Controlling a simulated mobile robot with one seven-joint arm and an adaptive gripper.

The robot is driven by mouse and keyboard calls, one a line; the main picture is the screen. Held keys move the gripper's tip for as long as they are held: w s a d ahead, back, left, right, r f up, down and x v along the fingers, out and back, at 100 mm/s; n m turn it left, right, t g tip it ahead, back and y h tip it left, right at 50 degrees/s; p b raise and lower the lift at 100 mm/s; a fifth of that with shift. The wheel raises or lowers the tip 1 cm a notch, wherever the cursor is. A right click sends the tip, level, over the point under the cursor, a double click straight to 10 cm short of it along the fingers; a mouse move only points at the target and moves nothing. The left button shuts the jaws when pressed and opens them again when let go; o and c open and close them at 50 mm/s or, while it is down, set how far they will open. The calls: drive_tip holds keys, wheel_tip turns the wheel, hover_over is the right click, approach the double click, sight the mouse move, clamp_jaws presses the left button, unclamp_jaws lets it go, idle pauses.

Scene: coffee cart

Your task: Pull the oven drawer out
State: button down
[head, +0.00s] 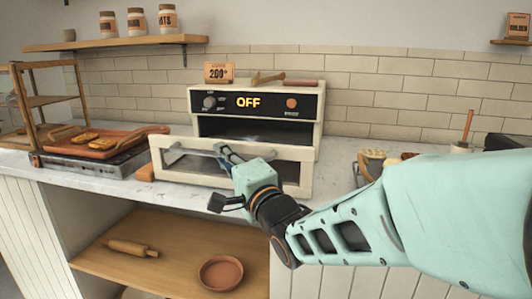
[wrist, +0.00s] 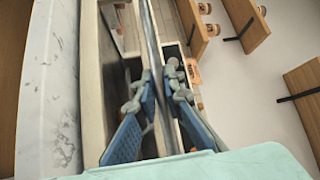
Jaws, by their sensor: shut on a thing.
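The oven (head: 254,103) is a cream box on the counter, with a black panel reading OFF. Its drawer (head: 158,160) has a cream front with a window and a metal bar handle (head: 185,151). The drawer front stands forward of the oven body, with a dark opening above it, so it is partly out. My gripper (head: 224,152) is at the handle, in front of the drawer. In the wrist view, its blue-padded fingers (wrist: 160,90) are shut around the bar, one on each side. The arm hides part of the drawer front.
A wooden tray (head: 130,140) with bread pieces sits on a dark base left of the oven. A small basket (head: 371,163) stands to the right. A rolling pin (head: 130,247) and a clay bowl (head: 221,273) are on the lower shelf. A strip of counter in front of the drawer is bare.

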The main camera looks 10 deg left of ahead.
drive_tip(key=shift+s+a, duration=0.1)
drive_tip(key=shift+s, duration=0.15)
drive_tip(key=c, duration=2)
unclamp_jaws()
